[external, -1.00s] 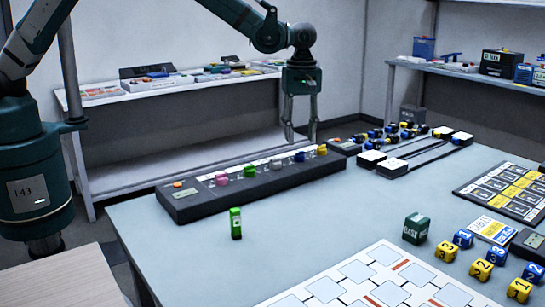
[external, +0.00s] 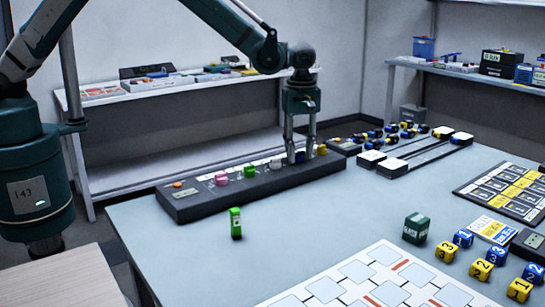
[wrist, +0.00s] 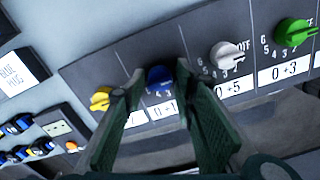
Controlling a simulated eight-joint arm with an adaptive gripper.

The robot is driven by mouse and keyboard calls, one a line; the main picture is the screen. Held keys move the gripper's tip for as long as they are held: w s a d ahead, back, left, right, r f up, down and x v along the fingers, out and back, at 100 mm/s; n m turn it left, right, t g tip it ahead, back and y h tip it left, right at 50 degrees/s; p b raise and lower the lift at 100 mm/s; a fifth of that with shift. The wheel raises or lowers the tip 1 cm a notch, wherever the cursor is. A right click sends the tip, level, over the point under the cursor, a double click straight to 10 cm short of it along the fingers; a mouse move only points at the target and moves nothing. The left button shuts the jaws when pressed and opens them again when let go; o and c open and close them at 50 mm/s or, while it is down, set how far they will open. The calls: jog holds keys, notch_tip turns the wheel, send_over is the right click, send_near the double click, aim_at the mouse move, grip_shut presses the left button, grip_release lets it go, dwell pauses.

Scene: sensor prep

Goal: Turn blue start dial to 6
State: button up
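The blue start dial (wrist: 159,79) sits on the dark dial panel, between the yellow dial (wrist: 100,99) and the white dial (wrist: 230,55). It also shows in the external view (external: 300,157), partly covered by my fingers. My gripper (external: 300,160) points down over it. In the wrist view, my gripper (wrist: 160,82) has its two green fingers apart, one on each side of the blue dial, with small gaps visible. The label below the blue dial is partly hidden, and I cannot read which number the dial points to.
The dial panel (external: 190,209) also carries a green dial (external: 249,171), a pink dial (external: 222,179) and an orange button (external: 178,184). A green block (external: 236,223) stands in front of it. Blue plugs (wrist: 18,125) lie beyond the panel's end. The table's middle is clear.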

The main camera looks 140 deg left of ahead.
jog(key=c, duration=0.5)
